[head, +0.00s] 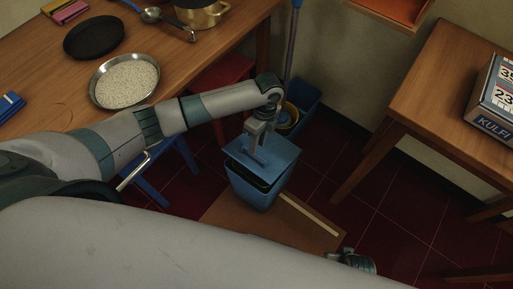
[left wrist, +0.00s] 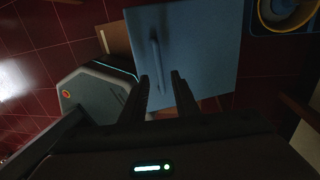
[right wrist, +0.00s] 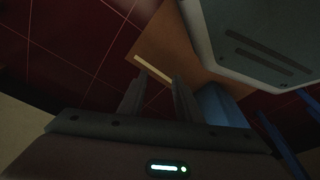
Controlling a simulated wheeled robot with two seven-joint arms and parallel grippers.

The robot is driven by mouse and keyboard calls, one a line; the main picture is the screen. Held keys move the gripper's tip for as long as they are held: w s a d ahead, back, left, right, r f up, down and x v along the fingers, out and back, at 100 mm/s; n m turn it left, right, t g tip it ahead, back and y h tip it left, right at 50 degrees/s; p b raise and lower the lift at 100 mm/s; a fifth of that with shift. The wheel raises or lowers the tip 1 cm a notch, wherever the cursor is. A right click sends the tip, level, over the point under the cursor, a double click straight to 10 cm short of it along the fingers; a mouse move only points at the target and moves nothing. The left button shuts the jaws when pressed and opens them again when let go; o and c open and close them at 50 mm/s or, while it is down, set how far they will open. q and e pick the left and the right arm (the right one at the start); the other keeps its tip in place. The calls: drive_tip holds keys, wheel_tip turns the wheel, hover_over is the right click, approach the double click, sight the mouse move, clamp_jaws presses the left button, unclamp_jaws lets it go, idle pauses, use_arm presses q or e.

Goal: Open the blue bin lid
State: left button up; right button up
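The blue bin (head: 258,188) stands on the floor in the middle of the head view. Its flat blue lid (head: 280,153) lies over the top, with a dark gap along the front edge between lid and bin. The lid (left wrist: 210,50) fills the upper middle of the left wrist view, with its bar handle (left wrist: 156,55) on top. My left gripper (head: 257,147) is above the lid at the handle. In the left wrist view its fingers (left wrist: 161,92) are apart, with the handle's near end between them. My right gripper (right wrist: 158,97) is open and empty, low over the floor.
A brown mat (head: 225,212) lies under the bin. A blue bucket (head: 304,108) with a yellow item stands behind it. A wooden table (head: 50,60) is at left, another (head: 440,75) at right. Dark red floor tiles at the right are clear.

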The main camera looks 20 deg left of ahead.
use_arm(q)
drive_tip(key=shift+s+a+f, duration=0.1)
drive_tip(key=shift+s+f, duration=0.05)
drive_tip(key=shift+f, duration=0.6)
drive_tip(key=shift+s+f, duration=0.1)
drive_tip(key=shift+f, duration=0.65)
use_arm(e)
drive_tip(key=shift+s+r, duration=0.2)
drive_tip(key=shift+r, duration=0.2)
use_arm(q)
drive_tip(key=shift+c, duration=0.7)
use_arm(e)
drive_tip(key=shift+w, duration=0.1)
use_arm(q)
drive_tip(key=c, duration=0.5)
clamp_jaws()
use_arm(e)
drive_tip(key=shift+w, duration=0.25)
drive_tip(key=shift+w, duration=0.1)
